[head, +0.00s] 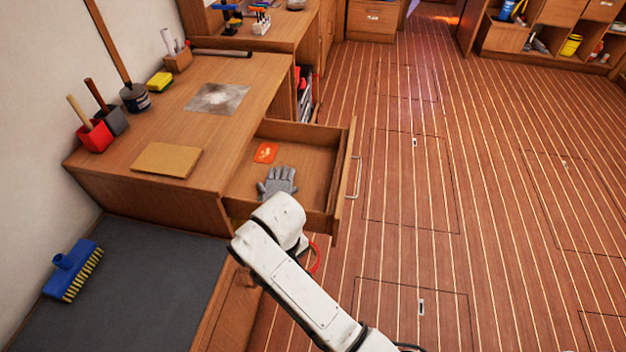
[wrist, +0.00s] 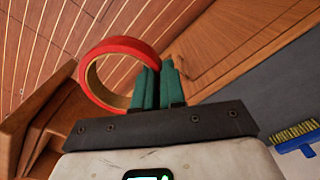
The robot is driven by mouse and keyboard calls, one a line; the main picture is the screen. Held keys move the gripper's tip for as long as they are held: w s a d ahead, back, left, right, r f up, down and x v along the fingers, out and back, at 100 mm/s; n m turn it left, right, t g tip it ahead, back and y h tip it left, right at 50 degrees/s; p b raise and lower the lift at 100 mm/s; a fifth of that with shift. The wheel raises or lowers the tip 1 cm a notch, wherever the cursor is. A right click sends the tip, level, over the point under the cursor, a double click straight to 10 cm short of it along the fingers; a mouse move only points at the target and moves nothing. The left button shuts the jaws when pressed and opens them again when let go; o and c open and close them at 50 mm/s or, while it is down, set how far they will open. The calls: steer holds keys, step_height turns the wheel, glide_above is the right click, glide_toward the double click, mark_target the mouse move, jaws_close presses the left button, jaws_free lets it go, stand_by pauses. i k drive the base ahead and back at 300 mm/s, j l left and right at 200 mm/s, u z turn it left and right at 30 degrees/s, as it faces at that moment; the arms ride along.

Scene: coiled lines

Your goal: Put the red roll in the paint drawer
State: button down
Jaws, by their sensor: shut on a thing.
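The red roll (wrist: 92,88) is a ring of red tape with a tan inner face. In the wrist view my gripper (wrist: 155,85) has its green fingers together on the roll's right side. In the head view only a red edge of the roll (head: 315,258) shows beside my white arm, and my fingers are hidden behind the arm. An open drawer (head: 318,168) sticks out from the wooden bench. It holds a grey glove (head: 277,182) and an orange packet (head: 266,153). The roll is in front of the drawer's near side, outside it.
The bench top holds a tan board (head: 166,160), a red holder (head: 95,136), a dark pot (head: 135,97) and a yellow sponge (head: 160,81). A blue brush (head: 73,270) lies on the dark surface at left. The plank floor (head: 430,200) to the right is clear.

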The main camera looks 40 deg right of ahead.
mark_target(313, 158)
steer(key=k+j+z, duration=0.1)
steer(key=z, duration=0.4)
steer(key=i+j+z, duration=0.2)
steer(key=i+z, duration=0.25)
steer(key=i+j+z, duration=0.4)
